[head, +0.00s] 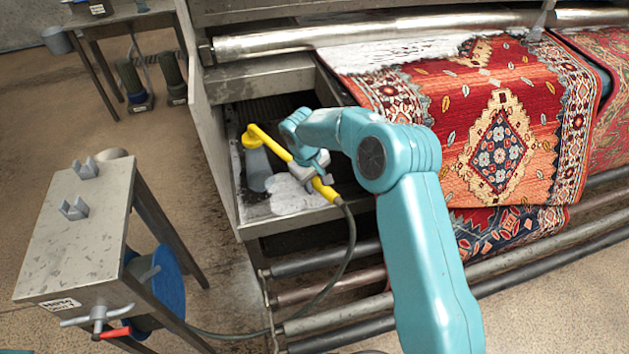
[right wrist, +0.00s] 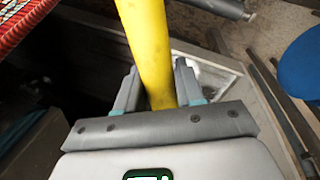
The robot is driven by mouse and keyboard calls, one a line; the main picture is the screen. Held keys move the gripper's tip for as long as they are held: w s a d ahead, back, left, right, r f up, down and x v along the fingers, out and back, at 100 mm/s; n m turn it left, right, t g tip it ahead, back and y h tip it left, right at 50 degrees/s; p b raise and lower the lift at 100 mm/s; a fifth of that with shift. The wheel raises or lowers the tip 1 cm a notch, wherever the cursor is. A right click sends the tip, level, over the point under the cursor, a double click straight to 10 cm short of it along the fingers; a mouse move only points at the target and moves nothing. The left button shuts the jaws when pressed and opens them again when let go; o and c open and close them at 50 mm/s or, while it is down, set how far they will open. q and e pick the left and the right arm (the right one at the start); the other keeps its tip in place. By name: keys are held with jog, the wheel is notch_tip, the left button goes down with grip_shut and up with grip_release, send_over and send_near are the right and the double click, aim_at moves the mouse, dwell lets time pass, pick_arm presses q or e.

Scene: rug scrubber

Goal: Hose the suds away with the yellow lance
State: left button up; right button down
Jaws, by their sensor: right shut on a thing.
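The yellow lance (head: 285,151) slants over the metal tray (head: 262,229) at the machine's left end, its bent head at the upper left. My right gripper (head: 313,180) is shut around the lance's shaft. In the right wrist view the yellow shaft (right wrist: 148,45) passes between the fingers of the gripper (right wrist: 157,88). A translucent grey-blue cone, seemingly water, spreads below the lance head. White suds (head: 296,198) lie in the tray below the gripper, partly hidden by it. More white suds (head: 390,54) cover the rug's upper left part. My left gripper is not in view.
A patterned red rug (head: 500,150) hangs over the machine beneath a steel roller (head: 300,40). A dark hose (head: 345,255) runs from the lance's lower end towards a metal stand (head: 75,240) with a blue reel (head: 165,285). Open floor lies left of the machine.

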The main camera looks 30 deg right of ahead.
aim_at(324, 188)
jog(key=s+a+m+b, duration=0.2)
jog(key=s+a+b, duration=0.1)
jog(key=s, duration=1.5)
jog(key=shift+w+d+p, duration=0.65)
jog(key=shift+w+p, duration=0.3)
jog(key=shift+w, duration=1.45)
jog(key=shift+w+d+p, duration=0.65)
jog(key=shift+w+p, duration=0.3)
jog(key=shift+w, duration=1.5)
jog(key=shift+w+d+p, duration=0.65)
jog(key=shift+w+p, duration=0.3)
jog(key=shift+w, duration=1.45)
jog(key=shift+w, duration=0.1)
